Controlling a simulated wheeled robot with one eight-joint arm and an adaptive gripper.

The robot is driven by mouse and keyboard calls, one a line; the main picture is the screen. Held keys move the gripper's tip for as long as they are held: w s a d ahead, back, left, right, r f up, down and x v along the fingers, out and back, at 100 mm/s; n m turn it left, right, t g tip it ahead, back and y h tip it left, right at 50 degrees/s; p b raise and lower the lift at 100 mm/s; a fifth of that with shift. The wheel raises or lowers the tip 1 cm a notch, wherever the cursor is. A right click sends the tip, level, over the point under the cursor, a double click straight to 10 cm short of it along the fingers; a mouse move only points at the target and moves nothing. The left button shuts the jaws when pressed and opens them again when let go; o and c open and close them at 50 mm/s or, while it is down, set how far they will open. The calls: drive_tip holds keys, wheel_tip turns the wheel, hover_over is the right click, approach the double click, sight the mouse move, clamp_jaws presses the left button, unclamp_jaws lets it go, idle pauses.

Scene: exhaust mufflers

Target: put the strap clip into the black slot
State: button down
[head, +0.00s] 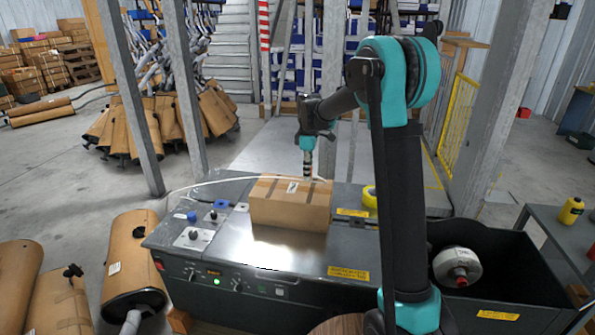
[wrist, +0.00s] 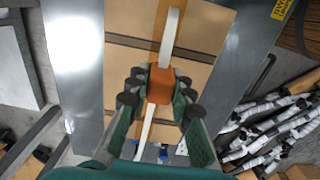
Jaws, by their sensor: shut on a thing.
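My gripper (head: 307,176) is above the cardboard box (head: 290,210) on the grey strapping machine. In the wrist view, its fingers (wrist: 158,92) are shut on an orange strap clip (wrist: 160,84). A white strap (wrist: 169,38) extends from both sides of the clip over the box. In the head view the strap (head: 215,182) arcs left from the gripper, and the clip is too small to make out.
The machine top (head: 200,262) is clear in front of the box. A yellow roll (head: 370,197) lies right of the box. Blue and black knobs (head: 192,217) stand at the left. A dark bin (head: 500,268) with a white reel is at the right. Steel posts stand behind.

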drive_tip(key=s+d, duration=0.3)
drive_tip(key=d, duration=0.9)
drive_tip(key=s+d+f, duration=0.1)
drive_tip(key=d+f, duration=0.6)
drive_tip(key=f, duration=0.5)
drive_tip(key=shift+d, duration=0.4)
drive_tip(key=shift+f, duration=0.15)
drive_tip(key=shift+f, duration=2.3)
drive_tip(key=shift+f, duration=0.5)
drive_tip(key=c, duration=1.3)
unclamp_jaws()
drive_tip(key=shift+o, duration=0.2)
